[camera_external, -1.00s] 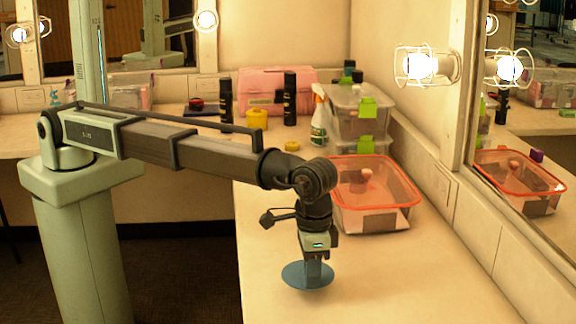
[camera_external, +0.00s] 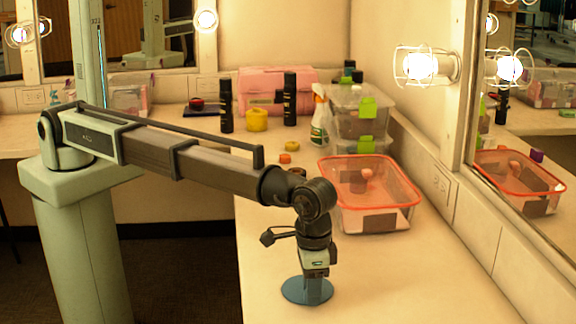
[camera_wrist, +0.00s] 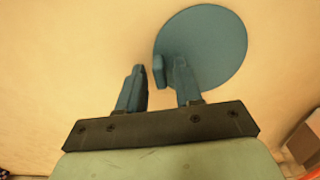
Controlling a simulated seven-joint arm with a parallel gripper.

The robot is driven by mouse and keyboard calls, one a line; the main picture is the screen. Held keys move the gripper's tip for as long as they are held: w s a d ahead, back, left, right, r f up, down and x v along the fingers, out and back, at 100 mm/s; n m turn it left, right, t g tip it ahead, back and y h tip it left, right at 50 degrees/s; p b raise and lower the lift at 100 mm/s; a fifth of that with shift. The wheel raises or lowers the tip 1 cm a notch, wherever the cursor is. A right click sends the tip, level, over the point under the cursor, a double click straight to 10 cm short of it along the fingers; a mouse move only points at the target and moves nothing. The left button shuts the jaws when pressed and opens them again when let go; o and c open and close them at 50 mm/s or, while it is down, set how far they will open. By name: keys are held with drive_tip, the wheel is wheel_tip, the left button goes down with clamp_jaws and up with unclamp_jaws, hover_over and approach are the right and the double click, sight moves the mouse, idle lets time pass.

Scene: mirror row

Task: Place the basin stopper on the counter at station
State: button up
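The basin stopper is a blue-grey round disc (camera_external: 294,291) that appears to rest flat on the counter (camera_external: 400,285). My gripper (camera_external: 318,287) is low over it, pointing down. In the wrist view the disc (camera_wrist: 215,40) lies mostly beyond and to the right of my fingers. A small upright tab (camera_wrist: 158,72) of the same colour shows between the two fingers. The fingers of my gripper (camera_wrist: 158,88) stand apart, with a narrow gap visible on each side of the tab. The lower fingertips are partly lost against the disc in the external view.
A clear container with an orange rim (camera_external: 345,215) stands behind my gripper, near the mirror wall. Small orange caps (camera_external: 291,146), a spray bottle (camera_external: 319,120), dark bottles (camera_external: 290,100) and a pink case (camera_external: 262,85) stand farther back. The counter's near right part is clear.

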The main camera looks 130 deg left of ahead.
wheel_tip(320, 180, up, 12)
drive_tip(key=shift+r, duration=0.15)
idle(0.7)
